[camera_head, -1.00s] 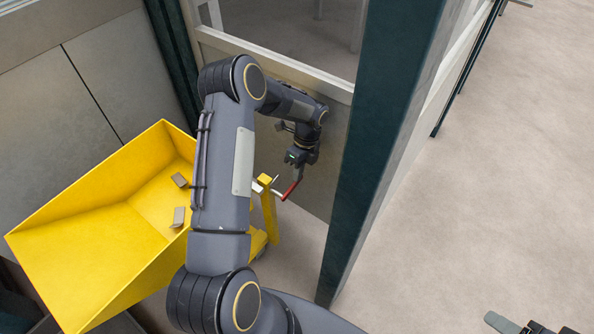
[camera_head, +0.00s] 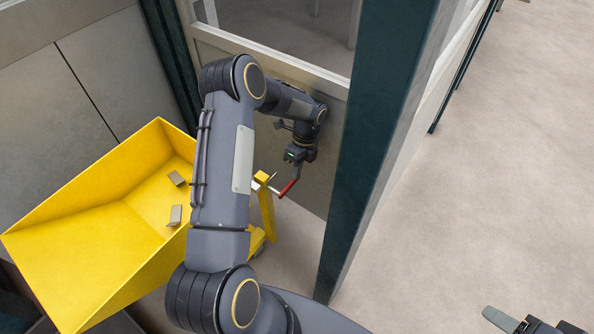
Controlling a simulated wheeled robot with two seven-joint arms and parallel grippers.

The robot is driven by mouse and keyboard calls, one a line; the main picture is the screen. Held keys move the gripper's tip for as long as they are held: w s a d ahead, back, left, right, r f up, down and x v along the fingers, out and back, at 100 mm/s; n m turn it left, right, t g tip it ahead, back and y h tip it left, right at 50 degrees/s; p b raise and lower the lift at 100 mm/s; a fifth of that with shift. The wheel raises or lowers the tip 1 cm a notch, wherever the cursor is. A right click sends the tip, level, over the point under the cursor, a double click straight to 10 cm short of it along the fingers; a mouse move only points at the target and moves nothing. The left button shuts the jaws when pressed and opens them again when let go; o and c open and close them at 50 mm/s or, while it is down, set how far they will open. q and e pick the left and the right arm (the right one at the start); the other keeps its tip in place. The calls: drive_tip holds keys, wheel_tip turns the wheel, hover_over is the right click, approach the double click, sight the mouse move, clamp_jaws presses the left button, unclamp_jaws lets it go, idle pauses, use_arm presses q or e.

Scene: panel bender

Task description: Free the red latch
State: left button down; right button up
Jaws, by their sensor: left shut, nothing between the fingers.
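The red latch (camera_head: 288,188) is a short red handle on a thin rod, beside the top of a yellow post (camera_head: 266,205) on the yellow bin's right side. My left gripper (camera_head: 296,174) reaches down over the latch from above. Its fingers are shut and empty, with their tips close to the red handle; I cannot tell if they touch it. My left arm hides part of the bin and post. Part of my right gripper (camera_head: 502,319) shows at the bottom right edge, far from the latch; its jaw state is unclear.
The yellow bin (camera_head: 75,205) holds small grey pieces (camera_head: 175,215). A dark green column (camera_head: 365,150) stands just right of the latch. A framed panel (camera_head: 275,64) is behind my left arm. The floor on the right (camera_head: 480,200) is clear.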

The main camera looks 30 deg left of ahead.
use_arm(q)
wheel_tip(320, 180, up, 3)
drive_tip(key=shift+r+p, duration=0.2)
drive_tip(key=shift+p, duration=0.25)
drive_tip(key=s+d+r+p, duration=0.2)
drive_tip(key=s+d+r, duration=0.5)
drive_tip(key=s+r, duration=0.2)
drive_tip(key=s, duration=0.2)
drive_tip(key=shift+s+d+r, duration=0.3)
drive_tip(key=shift+s+d, duration=0.05)
drive_tip(key=shift+s, duration=0.05)
